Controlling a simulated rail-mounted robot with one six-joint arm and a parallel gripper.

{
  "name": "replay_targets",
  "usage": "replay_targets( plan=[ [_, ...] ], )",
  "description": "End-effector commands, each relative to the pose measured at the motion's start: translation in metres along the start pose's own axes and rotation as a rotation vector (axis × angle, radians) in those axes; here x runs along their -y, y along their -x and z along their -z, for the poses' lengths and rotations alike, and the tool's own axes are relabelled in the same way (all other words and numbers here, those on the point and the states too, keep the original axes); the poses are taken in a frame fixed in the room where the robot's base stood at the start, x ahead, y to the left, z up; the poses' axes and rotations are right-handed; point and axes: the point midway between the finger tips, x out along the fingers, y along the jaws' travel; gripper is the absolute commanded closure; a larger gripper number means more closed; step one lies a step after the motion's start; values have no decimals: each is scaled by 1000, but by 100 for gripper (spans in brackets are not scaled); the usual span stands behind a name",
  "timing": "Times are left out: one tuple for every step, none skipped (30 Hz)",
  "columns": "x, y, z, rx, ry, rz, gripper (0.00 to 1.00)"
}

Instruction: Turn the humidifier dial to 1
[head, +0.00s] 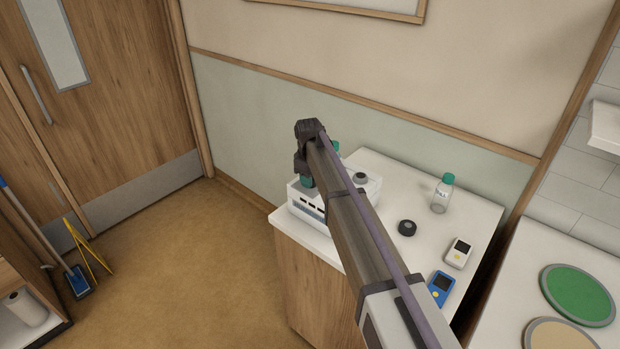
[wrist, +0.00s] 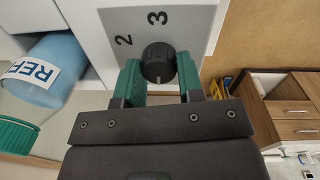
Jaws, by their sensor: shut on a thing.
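The white humidifier (head: 300,204) stands at the far left corner of the bedside cabinet top, partly hidden by my arm. In the wrist view its grey dial panel (wrist: 196,22) shows the numbers 2 and 3. The black dial (wrist: 158,62) sits between the green fingers of my gripper (wrist: 159,74), which is shut on it. A pale mark on the dial points toward the bottom of the wrist picture, away from the 2 and the 3. No 1 is visible. In the head view my gripper (head: 307,182) is at the humidifier, and the dial is hidden.
A green-capped bottle (head: 441,195), a black round piece (head: 407,228), a white device (head: 458,253) and a blue device (head: 441,288) stand on the cabinet top (head: 478,212). A blue labelled container (wrist: 45,72) is close left in the wrist view. The wall is behind.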

Motion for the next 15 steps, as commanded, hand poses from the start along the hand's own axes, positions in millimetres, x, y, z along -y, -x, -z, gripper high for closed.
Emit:
replay_targets(
  plan=[
    [0,0,0,1,-19,0,89],
    [0,0,0,2,-34,0,89],
    [0,0,0,3,-57,0,89],
    [0,0,0,4,-74,0,89],
    [0,0,0,5,-95,0,89],
    [0,0,0,6,-124,0,89],
    [0,0,0,7,-147,0,89],
    [0,0,0,8,-171,0,89],
    [0,0,0,10,-205,0,89],
    [0,0,0,11,-231,0,89],
    [-1,0,0,12,-259,0,89],
    [-1,0,0,14,-296,0,89],
    [-1,0,0,15,-325,0,89],
    [-1,0,0,17,-354,0,89],
    [-1,0,0,18,-391,0,89]
  ],
)
